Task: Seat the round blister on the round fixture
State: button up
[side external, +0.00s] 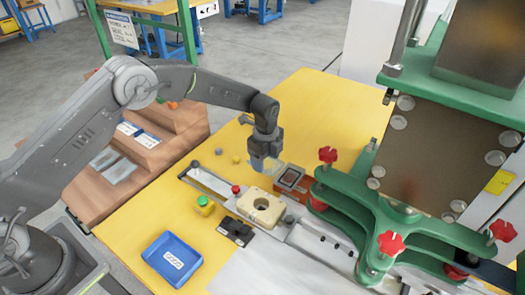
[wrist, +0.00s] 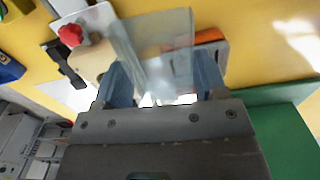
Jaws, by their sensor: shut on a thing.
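My gripper (side external: 265,151) points down above the yellow table, behind the round fixture in the side view. It is shut on a clear plastic blister (side external: 262,164), which hangs below the fingers. In the wrist view the blister (wrist: 165,62) is a see-through sheet between the two blue-grey fingers; its round shape cannot be made out. The round fixture (side external: 253,211) is a cream block with a round hole, standing on the metal rail. Part of the cream block (wrist: 92,62) shows at left in the wrist view. The blister is apart from the fixture.
A dark rectangular fixture with an orange-red base (side external: 292,180) stands right of the gripper. The green press (side external: 345,195) with red knobs is further right. A blue tray (side external: 165,272), a green button box (side external: 204,206) and a red button (side external: 236,189) are nearby.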

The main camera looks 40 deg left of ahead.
send_near(261, 198)
jog(key=s+d, duration=0.1)
jog(key=s, duration=0.1)
jog(key=shift+n, duration=0.4)
jog(key=shift+w+d+f, duration=0.1)
jog(key=shift+d+f, duration=0.05)
jog(key=shift+f, duration=2)
jog(key=shift+f, duration=1.4)
jog(key=o, duration=0.8)
jog(key=c, duration=0.4)
jog(key=shift+r, duration=3.5)
